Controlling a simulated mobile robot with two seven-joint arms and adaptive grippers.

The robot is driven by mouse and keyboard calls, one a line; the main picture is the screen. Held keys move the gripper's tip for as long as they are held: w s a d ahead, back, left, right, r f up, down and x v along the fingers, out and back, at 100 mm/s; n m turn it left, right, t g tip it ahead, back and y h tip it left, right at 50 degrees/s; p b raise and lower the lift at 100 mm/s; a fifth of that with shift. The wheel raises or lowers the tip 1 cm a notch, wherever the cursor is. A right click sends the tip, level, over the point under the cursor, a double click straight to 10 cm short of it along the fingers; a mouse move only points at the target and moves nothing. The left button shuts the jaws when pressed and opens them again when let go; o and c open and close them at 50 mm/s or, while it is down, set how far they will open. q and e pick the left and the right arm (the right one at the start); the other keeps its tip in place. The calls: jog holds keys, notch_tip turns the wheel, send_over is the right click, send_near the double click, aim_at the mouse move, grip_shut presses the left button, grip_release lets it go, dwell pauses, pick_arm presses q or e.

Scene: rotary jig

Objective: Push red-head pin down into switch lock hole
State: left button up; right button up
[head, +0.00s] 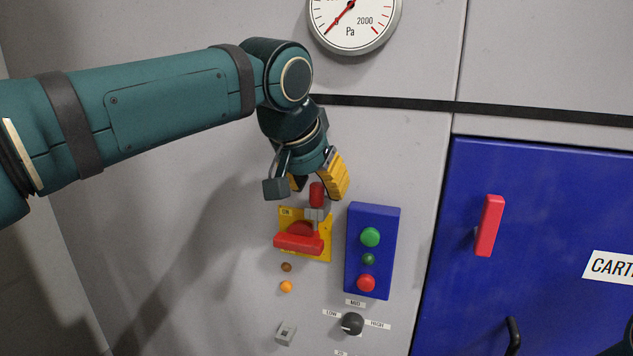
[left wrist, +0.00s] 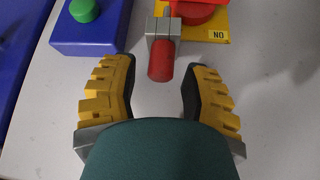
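The red-head pin (head: 317,194) stands at the grey lock block (head: 316,214) at the top of the yellow switch plate (head: 325,247). A red rotary switch handle (head: 299,242) sits on that plate. My left gripper (head: 318,192) is just above the plate, with its yellow fingers apart around the pin's head. In the left wrist view the red head (left wrist: 161,60) lies between the open fingertips (left wrist: 160,78), with a gap on both sides. The grey block (left wrist: 163,27) is just beyond it. How deep the pin sits in the hole cannot be told. My right gripper is not in view.
A blue button box (head: 372,250) with green and red buttons is close on the right. A dark knob (head: 352,323) and small orange lamp (head: 286,287) are below. A blue door (head: 550,230) with a red handle (head: 489,226) is farther right. A gauge (head: 353,22) is above.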

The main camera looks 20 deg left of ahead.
pick_arm(q)
jog(key=v, duration=1.2)
jog(key=shift+s, duration=0.1)
dwell(0.4)
